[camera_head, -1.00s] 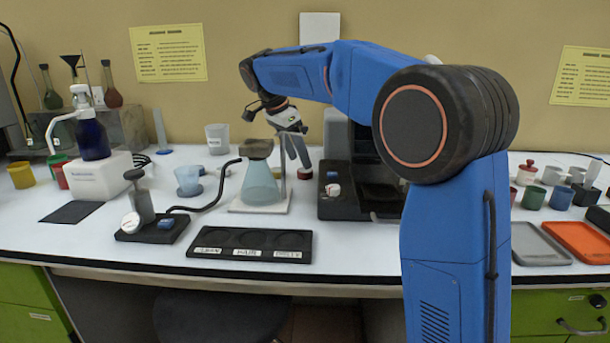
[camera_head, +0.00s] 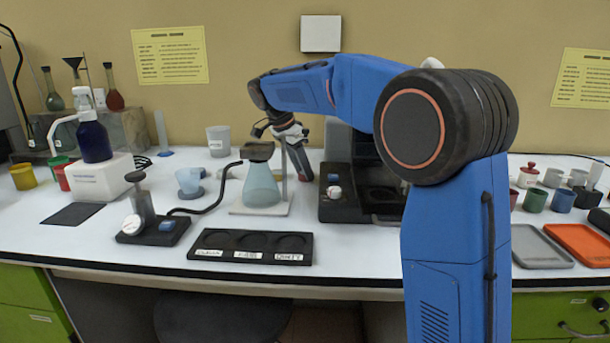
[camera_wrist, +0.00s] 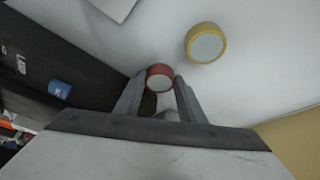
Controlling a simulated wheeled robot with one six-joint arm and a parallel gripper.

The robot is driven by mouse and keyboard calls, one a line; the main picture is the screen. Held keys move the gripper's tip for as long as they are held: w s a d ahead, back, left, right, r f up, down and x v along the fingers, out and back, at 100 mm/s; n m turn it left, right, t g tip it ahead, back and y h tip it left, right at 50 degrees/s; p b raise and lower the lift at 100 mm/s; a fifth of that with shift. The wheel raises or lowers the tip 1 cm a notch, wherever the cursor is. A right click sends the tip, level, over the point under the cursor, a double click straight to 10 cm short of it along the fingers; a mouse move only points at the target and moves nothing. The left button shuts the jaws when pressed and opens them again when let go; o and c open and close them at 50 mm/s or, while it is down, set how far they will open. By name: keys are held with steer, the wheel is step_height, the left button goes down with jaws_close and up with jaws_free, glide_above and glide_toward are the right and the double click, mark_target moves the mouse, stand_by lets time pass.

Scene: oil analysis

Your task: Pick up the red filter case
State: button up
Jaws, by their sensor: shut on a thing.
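The red filter case (camera_wrist: 160,78) is a small round piece with a red rim and a pale face, seen in the wrist view. My gripper (camera_wrist: 158,88) is shut on it, with one grey finger on each side. In the head view my gripper (camera_head: 302,172) points down at the back of the bench, between the flask and the dark machine. The red case cannot be made out there.
A yellow-rimmed case (camera_wrist: 206,43) lies right of my gripper in the wrist view. The dark machine (camera_head: 345,205) stands close on the right. The conical flask (camera_head: 261,185) on its stand (camera_head: 240,207) is close on the left. A black labelled tray (camera_head: 215,240) lies in front.

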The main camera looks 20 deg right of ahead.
mark_target(301, 173)
steer(key=shift+r, duration=0.1)
step_height(301, 173, up, 10)
stand_by(0.4)
steer(key=shift+a, duration=0.2)
